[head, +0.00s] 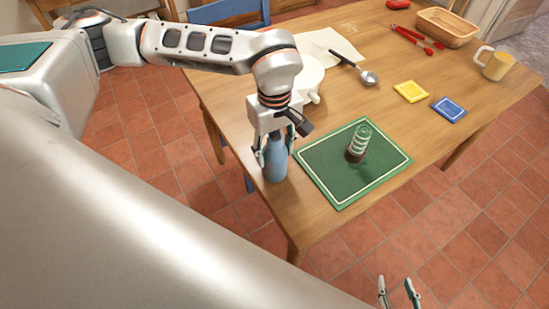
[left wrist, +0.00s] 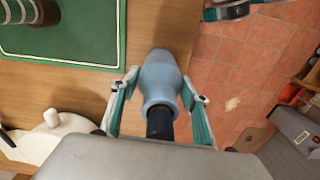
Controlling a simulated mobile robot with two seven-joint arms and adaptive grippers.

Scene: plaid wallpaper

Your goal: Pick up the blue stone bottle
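The blue stone bottle (head: 274,163) stands upright near the table's front left edge, left of the green mat. My left gripper (head: 273,155) is above it, pointing down, with a finger on each side of its upper part. In the left wrist view, the bottle (left wrist: 160,78) with its dark neck lies between the two fingers of the left gripper (left wrist: 162,80). The fingers are spread, with a small gap on at least the right side. My right gripper (head: 399,291) is open and empty at the bottom of the head view, off the table.
A green mat (head: 322,183) with a banded green and brown bottle (head: 357,145) is right of the blue bottle. Behind are a ladle (head: 368,77), a white jug-like item (head: 312,75), yellow (head: 411,91) and blue (head: 449,109) squares, a mug (head: 494,64) and a basket (head: 447,27).

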